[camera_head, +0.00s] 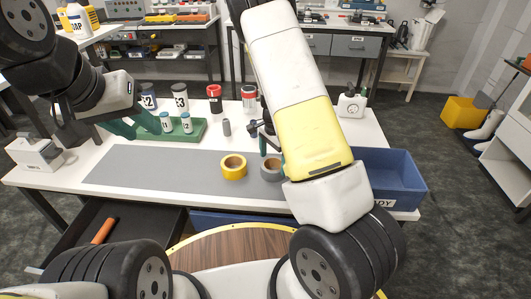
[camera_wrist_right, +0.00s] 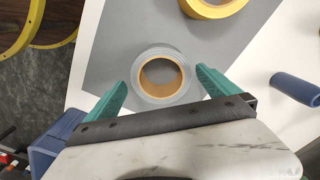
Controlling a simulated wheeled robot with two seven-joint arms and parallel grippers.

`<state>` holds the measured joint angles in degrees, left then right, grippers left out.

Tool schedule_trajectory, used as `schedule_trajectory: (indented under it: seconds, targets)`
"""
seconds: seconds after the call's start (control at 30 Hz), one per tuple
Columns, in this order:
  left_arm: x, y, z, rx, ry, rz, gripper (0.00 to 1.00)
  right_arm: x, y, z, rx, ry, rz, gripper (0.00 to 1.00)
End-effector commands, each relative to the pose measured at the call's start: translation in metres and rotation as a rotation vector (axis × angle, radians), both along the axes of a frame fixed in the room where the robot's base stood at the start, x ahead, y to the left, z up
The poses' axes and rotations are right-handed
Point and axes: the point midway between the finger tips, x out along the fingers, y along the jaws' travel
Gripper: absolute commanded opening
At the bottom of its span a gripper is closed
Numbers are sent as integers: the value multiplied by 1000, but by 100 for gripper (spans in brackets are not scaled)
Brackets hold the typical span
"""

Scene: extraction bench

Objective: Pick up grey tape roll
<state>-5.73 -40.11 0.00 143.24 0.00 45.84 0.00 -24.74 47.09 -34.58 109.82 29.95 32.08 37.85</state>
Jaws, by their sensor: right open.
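The grey tape roll (camera_head: 268,174) lies flat on the grey mat, partly hidden by my right arm in the head view. In the right wrist view the grey tape roll (camera_wrist_right: 146,93) shows its orange-brown core, with a green finger on either side. My right gripper (camera_wrist_right: 161,77) is open around it, and I cannot tell whether the fingers touch it. In the head view my right gripper is mostly hidden behind my arm. My left gripper (camera_head: 136,121) is by the green tray at the left, and its jaws are unclear.
A yellow tape roll (camera_head: 233,171) lies just left of the grey one. The green tray (camera_head: 188,137) holds small bottles, with larger labelled bottles behind. A blue bin (camera_head: 394,172) stands right. The grey mat (camera_head: 145,170) is clear at left.

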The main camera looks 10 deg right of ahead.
Motion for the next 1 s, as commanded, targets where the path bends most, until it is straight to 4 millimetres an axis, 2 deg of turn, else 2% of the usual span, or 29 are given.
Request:
schedule_trajectory:
  seconds: [0.1,0.2,0.5,0.8,1.0]
  targets:
    - [0,0,0,0,0,0,36,1,-1,-20,-1,4,-1,100]
    - [0,0,0,0,0,0,36,1,-1,-30,0,3,2,100]
    - [0,0,0,0,0,0,36,2,0,-33,0,1,2,98]
    - [0,0,0,0,0,0,36,2,0,-33,1,0,2,41]
    - [0,0,0,0,0,0,36,2,0,-33,1,0,2,41]
